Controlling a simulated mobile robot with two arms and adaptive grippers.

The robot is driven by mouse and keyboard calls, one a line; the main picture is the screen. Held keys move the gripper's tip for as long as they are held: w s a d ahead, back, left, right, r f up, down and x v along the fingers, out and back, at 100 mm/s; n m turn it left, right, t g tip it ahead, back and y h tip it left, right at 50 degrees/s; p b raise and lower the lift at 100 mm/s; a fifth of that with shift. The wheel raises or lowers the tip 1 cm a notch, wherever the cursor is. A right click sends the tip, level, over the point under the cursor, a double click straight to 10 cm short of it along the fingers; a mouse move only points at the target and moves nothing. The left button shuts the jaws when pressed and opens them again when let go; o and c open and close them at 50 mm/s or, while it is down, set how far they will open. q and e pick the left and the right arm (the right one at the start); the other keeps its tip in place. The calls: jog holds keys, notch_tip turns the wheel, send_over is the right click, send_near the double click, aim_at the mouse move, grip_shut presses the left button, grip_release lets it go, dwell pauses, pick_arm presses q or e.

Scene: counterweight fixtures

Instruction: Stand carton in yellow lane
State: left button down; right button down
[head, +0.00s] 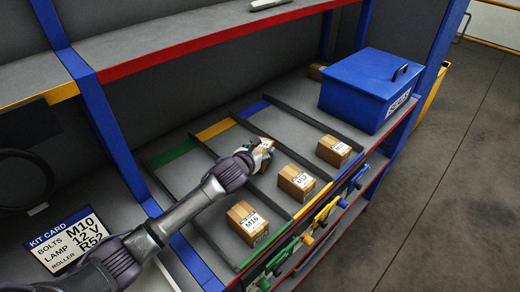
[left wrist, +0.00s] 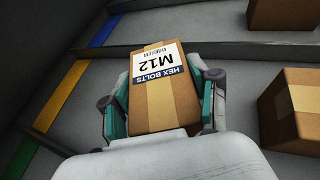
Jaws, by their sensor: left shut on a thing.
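My left gripper (head: 260,158) is shut on a brown carton (head: 265,143) in the head view. In the left wrist view my left gripper's teal pads (left wrist: 160,105) press both sides of this carton (left wrist: 158,110), whose white label reads HEX BOLTS M12. It is over the yellow lane, whose yellow strip (head: 215,129) lies at the back, between two dark dividers. Whether its base touches the shelf is hidden. Another carton (head: 297,182) stands at the front of the same lane; it also shows at right in the left wrist view (left wrist: 290,110). My right gripper is out of view.
A carton marked M16 (head: 247,222) stands in the green lane and another carton (head: 333,150) in the blue lane. A blue lidded box (head: 365,90) stands at right. A red-edged shelf (head: 190,40) hangs above. A kit card (head: 66,240) is at left.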

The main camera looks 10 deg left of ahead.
pick_arm(q)
jog(key=shift+w+f, duration=0.1)
jog(key=shift+f, duration=0.1)
jog(key=shift+f, duration=0.15)
jog(key=shift+c, duration=1.2)
grip_release()
jog(key=shift+f, duration=0.15)
jog(key=v, duration=1.2)
